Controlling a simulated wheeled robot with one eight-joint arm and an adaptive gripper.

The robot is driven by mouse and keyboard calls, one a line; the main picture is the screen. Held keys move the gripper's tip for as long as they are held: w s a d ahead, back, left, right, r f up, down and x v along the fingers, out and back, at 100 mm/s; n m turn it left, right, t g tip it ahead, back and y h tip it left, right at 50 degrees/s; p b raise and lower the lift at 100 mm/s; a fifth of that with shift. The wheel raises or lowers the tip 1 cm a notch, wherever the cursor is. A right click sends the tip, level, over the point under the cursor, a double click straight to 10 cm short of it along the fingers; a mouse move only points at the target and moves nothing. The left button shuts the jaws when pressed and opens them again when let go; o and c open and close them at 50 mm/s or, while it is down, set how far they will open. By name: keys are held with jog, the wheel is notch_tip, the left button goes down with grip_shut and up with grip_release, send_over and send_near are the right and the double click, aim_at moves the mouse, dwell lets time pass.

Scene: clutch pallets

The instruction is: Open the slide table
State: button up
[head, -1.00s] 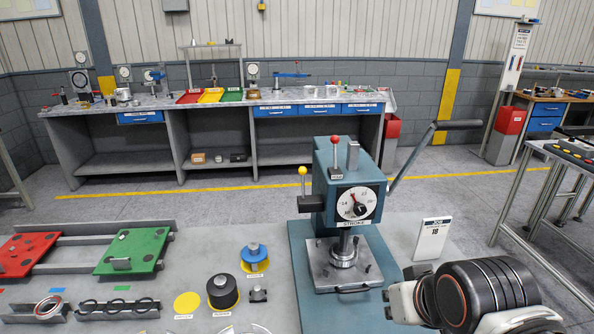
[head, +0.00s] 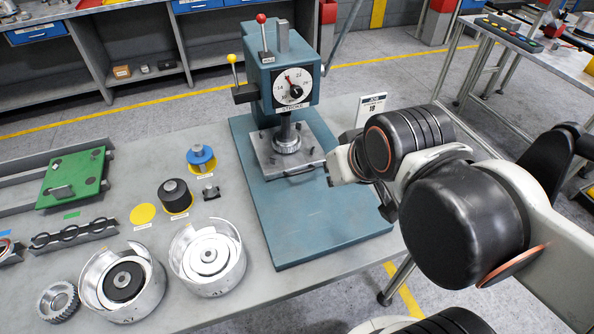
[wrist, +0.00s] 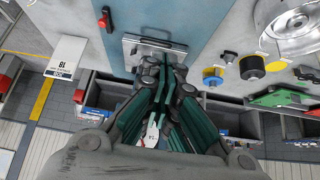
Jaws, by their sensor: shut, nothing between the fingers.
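The slide table is a grey metal plate (head: 270,158) with dark knobs at the foot of the blue-green press (head: 285,70). A thin dark bar handle (head: 303,173) runs along its front edge. The plate sits under the press ram, over the blue base. In the wrist view the plate (wrist: 132,46) shows beyond my fingertips. My gripper (wrist: 166,52) is shut and empty, its tips close to the plate's handle edge. I cannot tell whether they touch it. In the head view my arm comes in from the right, and its links hide most of the gripper.
A job card (head: 371,108) stands right of the press. Left on the bench are a black knobbed part (head: 175,195), a blue part (head: 201,158), two round silver housings (head: 207,258), a gear (head: 58,301) and a green plate (head: 72,178). The blue base's front is clear.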

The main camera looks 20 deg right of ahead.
jog(key=o, duration=0.4)
jog(key=shift+o, duration=1)
jog(key=shift+w+r+m, duration=0.2)
jog(key=shift+w+m, duration=0.05)
jog(key=shift+m, duration=0.05)
jog(key=m+g+p, duration=0.3)
jog(key=m+g, duration=0.2)
jog(key=m, duration=1.2)
send_over(302, 171)
jog(key=s, duration=0.3)
notch_tip(302, 171, down, 5)
jog(key=w+f+b, duration=0.1)
jog(key=f, duration=0.3)
jog(key=f+b, duration=0.1)
jog(key=f, duration=0.3)
jog(key=w+f+b, duration=0.1)
jog(key=f+b, duration=0.1)
jog(key=f, duration=0.3)
jog(key=shift+w, duration=0.35)
jog(key=shift+c, duration=0.2)
grip_shut()
